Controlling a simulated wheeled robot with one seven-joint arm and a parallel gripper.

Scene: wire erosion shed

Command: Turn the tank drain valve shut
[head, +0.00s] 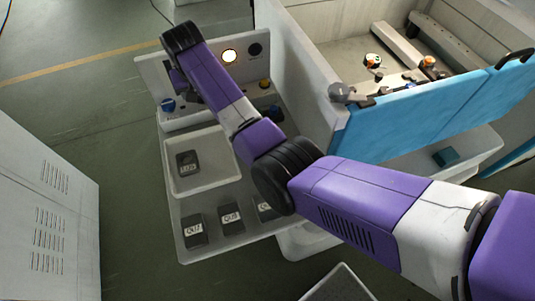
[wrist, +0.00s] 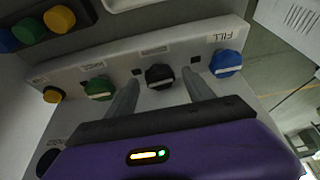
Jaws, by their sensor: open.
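The valve panel shows upside down in the wrist view. It carries a black knob (wrist: 159,76), a green knob (wrist: 98,88) to its left and a blue knob (wrist: 227,63) under a label reading FILL to its right. The other labels are too small to read, so I cannot tell by name which knob is the drain. My gripper (wrist: 160,79) is open, with its fingers on either side of the black knob; contact is not clear. In the head view the blue knob (head: 168,105) shows, while my arm hides the black knob.
The machine's blue-fronted tank (head: 430,115) is at right, a grey cabinet (head: 50,220) at left. Open floor lies between cabinet and tray.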

